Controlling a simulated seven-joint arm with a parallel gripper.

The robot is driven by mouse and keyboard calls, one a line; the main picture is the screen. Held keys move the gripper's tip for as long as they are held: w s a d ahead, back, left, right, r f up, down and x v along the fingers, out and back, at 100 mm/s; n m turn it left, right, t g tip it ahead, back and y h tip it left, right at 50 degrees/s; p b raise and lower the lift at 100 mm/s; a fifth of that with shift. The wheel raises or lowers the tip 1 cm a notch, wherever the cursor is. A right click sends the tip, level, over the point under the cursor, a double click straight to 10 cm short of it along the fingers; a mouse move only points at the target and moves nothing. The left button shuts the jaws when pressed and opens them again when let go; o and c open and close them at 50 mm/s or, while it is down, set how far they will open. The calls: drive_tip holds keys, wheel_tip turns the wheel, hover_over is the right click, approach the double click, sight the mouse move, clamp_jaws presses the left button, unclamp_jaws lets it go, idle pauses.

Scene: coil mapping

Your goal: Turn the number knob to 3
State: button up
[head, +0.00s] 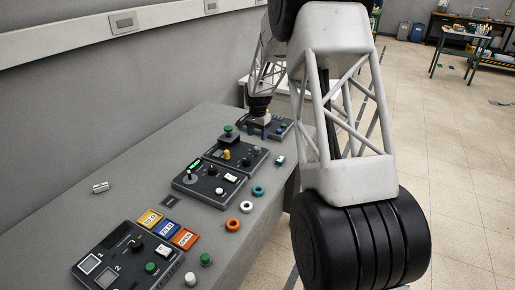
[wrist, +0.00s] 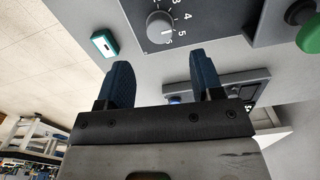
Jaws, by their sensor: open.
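The number knob (wrist: 160,27) is a round grey knob on a dark panel (wrist: 218,22), with white numerals printed around its right side, in the wrist view. The numerals toward 5 and 6 lie at its lower right; its pointer is too small to read surely. My gripper (wrist: 159,60) is open and empty, its two blue fingers apart. The knob shows beyond the fingertips, in line with the gap, and not between them.
A teal-framed block (wrist: 104,43) lies left of the panel. A green button (wrist: 309,36) is at the right. Another panel (wrist: 220,83) shows behind the fingers. In the head view, several more control panels (head: 208,183) and loose rings (head: 233,224) cover the grey table (head: 125,160).

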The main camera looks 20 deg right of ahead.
sight(257, 147)
drive_tip(key=shift+f, duration=3.7)
drive_tip(key=c, duration=0.9)
drive_tip(key=shift+n, duration=0.3)
drive_tip(key=n, duration=0.3)
drive_tip(key=shift+n, duration=2.2)
